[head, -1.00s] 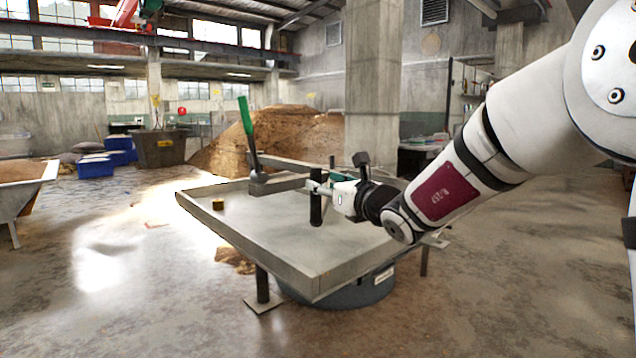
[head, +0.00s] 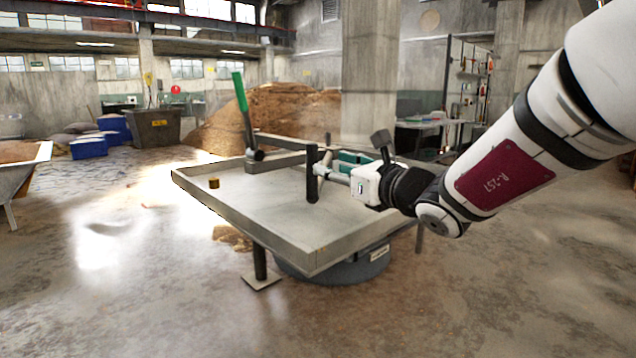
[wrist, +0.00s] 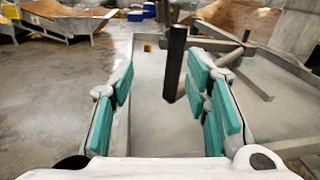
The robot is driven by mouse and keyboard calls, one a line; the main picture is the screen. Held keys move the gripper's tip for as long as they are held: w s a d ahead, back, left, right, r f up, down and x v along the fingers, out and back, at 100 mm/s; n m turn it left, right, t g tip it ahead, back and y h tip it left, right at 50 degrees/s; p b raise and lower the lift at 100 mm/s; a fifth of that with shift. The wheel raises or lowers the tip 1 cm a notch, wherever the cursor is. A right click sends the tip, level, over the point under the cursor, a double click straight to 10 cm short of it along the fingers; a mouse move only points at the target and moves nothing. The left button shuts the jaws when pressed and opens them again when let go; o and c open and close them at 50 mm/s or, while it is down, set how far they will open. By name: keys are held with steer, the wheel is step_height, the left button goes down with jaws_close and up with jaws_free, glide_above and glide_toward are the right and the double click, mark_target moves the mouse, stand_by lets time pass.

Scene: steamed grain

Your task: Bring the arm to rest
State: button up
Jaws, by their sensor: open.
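My gripper (head: 328,166) is open, with teal pads on its fingers. It is above the right part of a wide, shallow metal tray (head: 205,193). A dark upright post (head: 312,175) stands at the fingertips in the head view. In the wrist view, the post (wrist: 175,60) appears between the two open fingers (wrist: 162,78), closer to the right one. I cannot tell whether a finger touches it. My arm reaches in from the right.
A green-handled lever (head: 243,105) stands at the tray's back, by metal bars (head: 280,161). A small yellow block (head: 214,183) sits in the tray's left part. A wheelbarrow (head: 20,175), blue bins (head: 90,147) and a grain heap (head: 270,115) stand farther off. The front floor is clear.

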steer(key=s+a+n+g+y, duration=0.4)
steer(key=s+a+n+g, duration=0.4)
steer(key=s+n, duration=0.5)
steer(key=s+a+f+n+g+h, duration=0.1)
steer(key=s+f+n+g+h, duration=0.3)
steer(key=s, duration=0.9)
steer(key=s+d+f+n+g+h, duration=0.2)
steer(key=s+d+f+n+h, duration=0.3)
steer(key=s+d, duration=0.4)
steer(key=s+d+f+n+g+h, duration=0.1)
steer(key=s+d+f+n+h, duration=0.2)
steer(key=s+d+f+n, duration=0.55)
step_height(320, 180, up, 27)
steer(key=s+d+m+t+h+p, duration=0.1)
steer(key=t+p, duration=0.2)
steer(key=p, duration=2)
steer(key=shift+s+d+f+t, duration=0.2)
steer(key=shift+s+d+t, duration=0.05)
steer(key=shift+d+t, duration=0.1)
steer(key=shift+m, duration=0.25)
